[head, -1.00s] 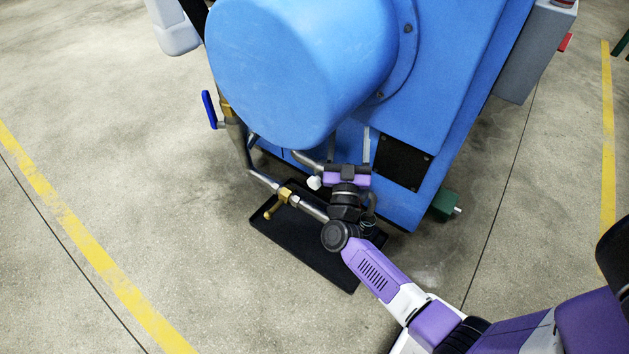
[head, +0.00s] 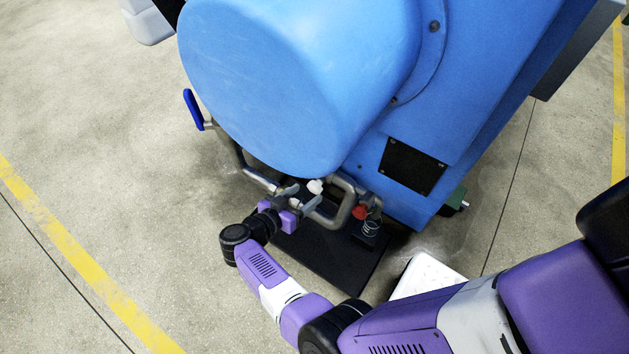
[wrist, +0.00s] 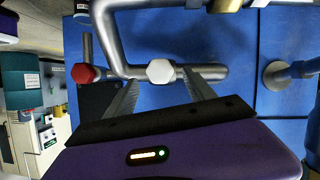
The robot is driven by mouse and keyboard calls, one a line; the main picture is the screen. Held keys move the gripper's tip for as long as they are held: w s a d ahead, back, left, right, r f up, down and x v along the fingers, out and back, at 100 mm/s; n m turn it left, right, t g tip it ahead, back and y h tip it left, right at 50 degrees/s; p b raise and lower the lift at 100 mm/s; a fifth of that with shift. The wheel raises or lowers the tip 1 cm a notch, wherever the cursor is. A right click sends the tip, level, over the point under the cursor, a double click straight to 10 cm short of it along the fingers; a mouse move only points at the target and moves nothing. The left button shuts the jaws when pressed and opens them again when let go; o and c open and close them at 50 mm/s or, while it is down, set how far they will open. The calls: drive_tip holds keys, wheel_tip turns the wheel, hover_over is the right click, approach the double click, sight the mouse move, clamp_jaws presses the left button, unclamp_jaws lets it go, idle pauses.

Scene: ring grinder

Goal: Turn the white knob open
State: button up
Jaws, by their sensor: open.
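The white knob (wrist: 161,71) is a small faceted cap on a grey metal pipe. In the wrist view it lies between and just beyond the two fingers of my open gripper (wrist: 162,85); I cannot tell whether either finger touches it. In the head view the white knob (head: 315,186) shows just right of my gripper (head: 298,195), at the pipes low on the blue machine. The fingers are partly hard to make out there.
A blue-handled valve (head: 193,109) is at upper left. The blue machine (head: 300,80) overhangs the pipes. A black tray (head: 335,255) lies below; open floor is left.

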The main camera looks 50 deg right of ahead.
sight(312, 190)
drive_tip(key=b+x, duration=0.2)
drive_tip(key=x, duration=0.3)
drive_tip(key=shift+w+d+f, duration=0.1)
drive_tip(key=shift+f, duration=0.05)
drive_tip(key=shift+d+b, duration=0.4)
drive_tip(key=shift+d, duration=0.05)
clamp_jaws()
drive_tip(key=c, duration=1.4)
unclamp_jaws()
